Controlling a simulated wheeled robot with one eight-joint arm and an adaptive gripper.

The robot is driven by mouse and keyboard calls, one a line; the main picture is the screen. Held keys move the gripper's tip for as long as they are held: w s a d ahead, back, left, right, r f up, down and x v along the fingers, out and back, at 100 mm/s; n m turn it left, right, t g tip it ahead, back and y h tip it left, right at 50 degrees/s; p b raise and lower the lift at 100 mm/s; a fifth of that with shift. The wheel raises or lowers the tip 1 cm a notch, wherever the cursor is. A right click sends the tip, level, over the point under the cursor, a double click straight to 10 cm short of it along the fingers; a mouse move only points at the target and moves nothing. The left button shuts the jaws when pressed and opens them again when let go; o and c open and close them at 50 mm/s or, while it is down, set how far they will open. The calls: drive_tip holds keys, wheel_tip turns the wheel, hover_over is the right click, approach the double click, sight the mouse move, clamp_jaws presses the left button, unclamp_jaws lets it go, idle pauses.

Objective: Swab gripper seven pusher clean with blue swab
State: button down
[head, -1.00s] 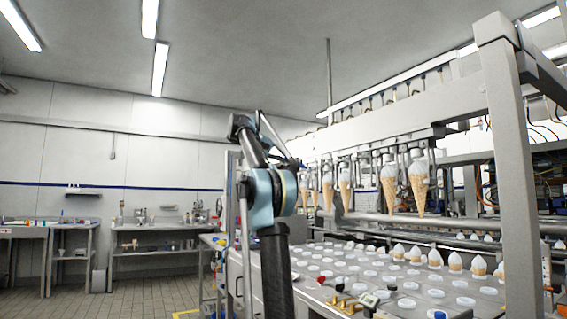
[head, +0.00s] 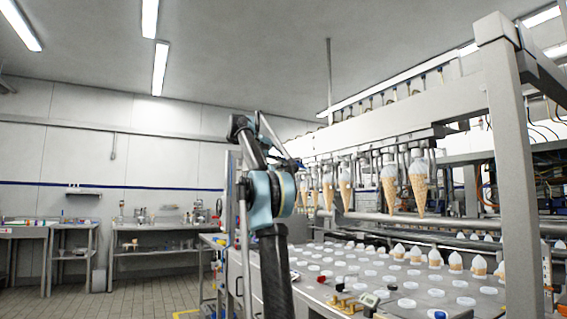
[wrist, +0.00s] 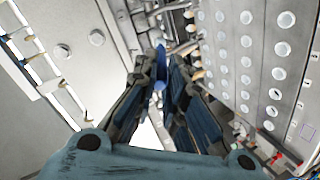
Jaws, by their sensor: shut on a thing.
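My gripper (wrist: 165,75) is shut on the blue swab (wrist: 160,56), a narrow blue shape between the dark fingertips in the wrist view. Its far end is hard to make out. In the head view my arm stands left of the machine, and the gripper and swab cannot be made out behind it. The row of cone grippers hangs under the machine's beam, several holding cones such as the large cone (head: 418,185) in front. I cannot tell which is gripper seven, and its pusher is not clear. In the wrist view the swab appears beside metal machine parts.
The conveyor plate (head: 345,285) with several round white-lidded pockets lies below the cone grippers. A thick frame post (head: 512,160) stands at the right. Benches (head: 155,250) line the far wall, with open floor before them. Brass fittings (head: 345,303) sit at the plate's front.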

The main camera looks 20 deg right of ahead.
drive_tip(key=shift+s+d, duration=0.1)
drive_tip(key=shift+s, duration=0.55)
idle(0.4)
drive_tip(key=s+a, duration=0.1)
drive_tip(key=a, duration=0.5)
idle(0.6)
